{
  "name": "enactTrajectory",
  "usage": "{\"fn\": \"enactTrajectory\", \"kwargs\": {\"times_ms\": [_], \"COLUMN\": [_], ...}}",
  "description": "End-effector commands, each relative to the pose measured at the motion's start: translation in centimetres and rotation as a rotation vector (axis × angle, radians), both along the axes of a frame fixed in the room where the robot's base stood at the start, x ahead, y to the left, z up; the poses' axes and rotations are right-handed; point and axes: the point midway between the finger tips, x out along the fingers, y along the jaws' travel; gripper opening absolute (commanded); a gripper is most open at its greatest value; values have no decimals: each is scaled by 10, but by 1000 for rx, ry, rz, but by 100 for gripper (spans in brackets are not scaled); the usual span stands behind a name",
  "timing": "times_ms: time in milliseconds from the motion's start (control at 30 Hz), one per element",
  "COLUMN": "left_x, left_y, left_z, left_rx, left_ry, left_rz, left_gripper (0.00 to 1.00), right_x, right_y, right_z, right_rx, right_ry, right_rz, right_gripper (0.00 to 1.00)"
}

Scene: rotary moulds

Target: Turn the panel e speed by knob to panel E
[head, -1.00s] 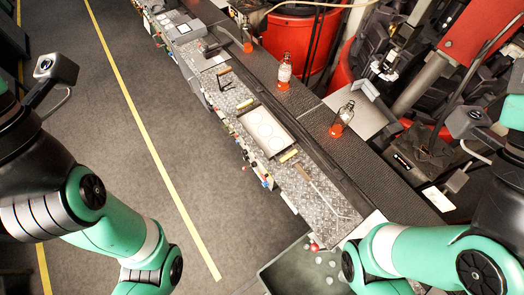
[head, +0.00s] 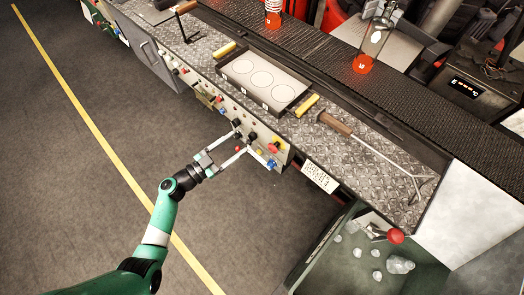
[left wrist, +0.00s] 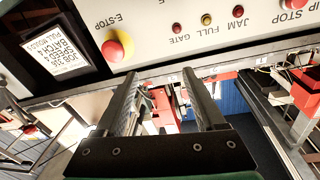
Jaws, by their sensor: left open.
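A control panel with knobs and buttons runs along the front of the bench (head: 222,104) in the head view. Dark knobs (head: 252,137) sit near its right end, close to a red button (head: 274,147). My left gripper (head: 241,142) is open in front of this part, its fingers pointing at the panel. The left wrist view shows my open left gripper (left wrist: 160,78) with nothing between its fingers. Above it are the panel face (left wrist: 150,42), a red E-STOP button (left wrist: 117,45) and small lamps marked JAM, FULL and GATE. I cannot tell which knob is the speed knob. My right gripper is out of view.
A tray with three round moulds (head: 240,68) and a brown-handled tool (head: 380,150) lie on the bench top. A bin with pale lumps (head: 352,262) is at lower right. The floor left of the bench is clear.

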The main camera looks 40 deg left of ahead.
Motion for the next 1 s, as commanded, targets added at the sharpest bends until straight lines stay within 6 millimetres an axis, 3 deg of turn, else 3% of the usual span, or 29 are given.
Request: {"fn": "enactTrajectory", "kwargs": {"times_ms": [33, 100, 200, 433, 567, 1000], "left_x": [-13, -25, -34, -34, -22, 67], "left_y": [9, 18, 28, 34, 32, 22], "left_z": [-56, -84, -103, -100, -102, -103], "left_rx": [-22, -37, -48, -47, -45, -44], "left_ry": [29, 48, 59, 56, 55, 52], "left_rz": [34, 70, 103, 116, 113, 114], "left_gripper": [72, 72, 72, 72, 72, 72], "right_x": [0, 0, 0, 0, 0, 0], "right_y": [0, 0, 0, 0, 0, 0], "right_z": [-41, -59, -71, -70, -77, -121], "right_rx": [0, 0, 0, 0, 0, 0], "right_ry": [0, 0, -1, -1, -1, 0], "right_rz": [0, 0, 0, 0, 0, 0], "right_gripper": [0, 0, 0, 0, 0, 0]}}
